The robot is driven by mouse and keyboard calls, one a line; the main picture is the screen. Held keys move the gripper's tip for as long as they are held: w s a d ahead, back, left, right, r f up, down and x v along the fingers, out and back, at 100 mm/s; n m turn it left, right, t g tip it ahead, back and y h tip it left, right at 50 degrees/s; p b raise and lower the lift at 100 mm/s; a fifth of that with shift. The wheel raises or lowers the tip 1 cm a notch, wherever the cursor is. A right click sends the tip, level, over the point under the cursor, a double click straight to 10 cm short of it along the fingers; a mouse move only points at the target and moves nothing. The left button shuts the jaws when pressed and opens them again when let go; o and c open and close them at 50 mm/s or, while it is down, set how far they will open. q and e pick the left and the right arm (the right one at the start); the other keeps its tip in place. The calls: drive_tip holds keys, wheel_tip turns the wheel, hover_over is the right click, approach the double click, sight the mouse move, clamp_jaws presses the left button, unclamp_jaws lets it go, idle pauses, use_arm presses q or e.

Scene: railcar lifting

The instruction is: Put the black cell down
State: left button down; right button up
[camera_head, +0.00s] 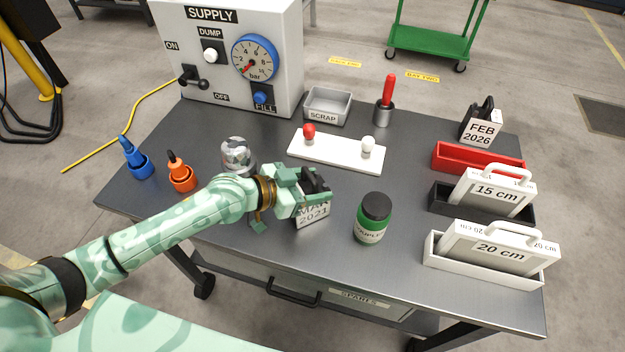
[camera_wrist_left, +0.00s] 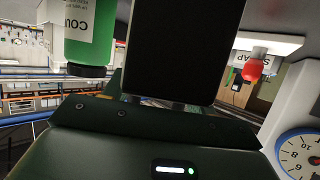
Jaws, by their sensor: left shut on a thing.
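My left gripper (camera_head: 300,190) is shut on the black cell, near the middle of the table. In the head view the cell's white label (camera_head: 313,213) reads MAR 2021; my gripper covers much of the rest. In the left wrist view the black cell (camera_wrist_left: 182,50) fills the upper middle as a dark block. I cannot tell whether its bottom touches the table. A second cell (camera_head: 480,128), labelled FEB 2026, stands at the back right. My right gripper is not in view.
A green jar (camera_head: 373,220) stands right of the held cell. Behind it is a white board (camera_head: 335,153) with red and white knobs. A scrap tray (camera_head: 327,106), supply box (camera_head: 230,60) and red tray (camera_head: 478,160) stand farther out. Bare tabletop lies in front.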

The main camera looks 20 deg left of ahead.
use_arm(q)
drive_tip(key=shift+c, duration=2.4)
unclamp_jaws()
drive_tip(key=shift+f, duration=0.1)
drive_tip(key=shift+s+a+r, duration=0.15)
drive_tip(key=shift+a+r, duration=0.05)
drive_tip(key=shift+r, duration=0.05)
drive_tip(key=v, duration=1.1)
drive_tip(key=shift+s+a+p, duration=0.15)
drive_tip(key=shift+s+p, duration=0.1)
drive_tip(key=shift+p, duration=0.15)
